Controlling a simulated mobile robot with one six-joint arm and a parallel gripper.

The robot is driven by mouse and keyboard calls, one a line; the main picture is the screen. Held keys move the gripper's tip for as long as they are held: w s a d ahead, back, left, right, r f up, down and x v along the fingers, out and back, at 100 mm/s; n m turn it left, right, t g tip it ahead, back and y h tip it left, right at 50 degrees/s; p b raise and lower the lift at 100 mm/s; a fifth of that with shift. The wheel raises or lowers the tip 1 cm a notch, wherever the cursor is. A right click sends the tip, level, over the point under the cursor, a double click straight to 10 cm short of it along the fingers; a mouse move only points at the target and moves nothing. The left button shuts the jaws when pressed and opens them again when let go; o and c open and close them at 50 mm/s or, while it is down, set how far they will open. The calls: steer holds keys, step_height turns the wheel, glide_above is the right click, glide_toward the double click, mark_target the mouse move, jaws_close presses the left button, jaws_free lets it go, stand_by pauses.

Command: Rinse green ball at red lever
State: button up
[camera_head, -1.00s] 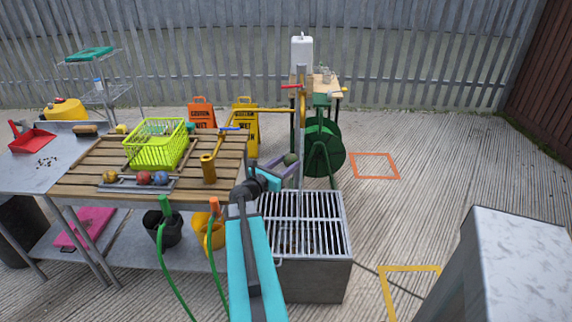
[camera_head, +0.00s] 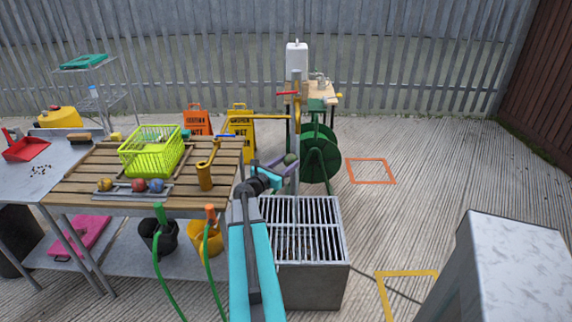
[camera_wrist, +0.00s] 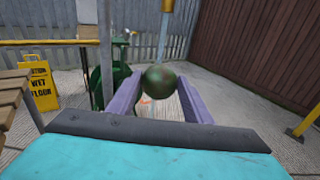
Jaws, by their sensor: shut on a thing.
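My gripper (camera_wrist: 160,100) is shut on the dark green ball (camera_wrist: 160,78), held between its two purple fingers. The red lever (camera_head: 287,93) sticks out to the left near the top of that pipe. In the wrist view a brass spout (camera_wrist: 168,5) is above the ball, and a pale column like running water (camera_wrist: 163,40) comes down from it towards the ball. I cannot tell whether it touches the ball.
The grated trough (camera_head: 312,275) is under my arm. A green hose reel (camera_head: 320,155) stands behind the pipe.

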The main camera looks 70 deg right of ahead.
mark_target(289, 160)
steer(key=shift+w+d+f, duration=0.1)
steer(key=shift+d+f, duration=0.1)
steer(key=shift+d, duration=0.65)
steer(key=shift+w+d+f, duration=0.1)
steer(key=shift+d+f, duration=0.05)
steer(key=shift+d, duration=0.65)
steer(key=shift+s, duration=0.1)
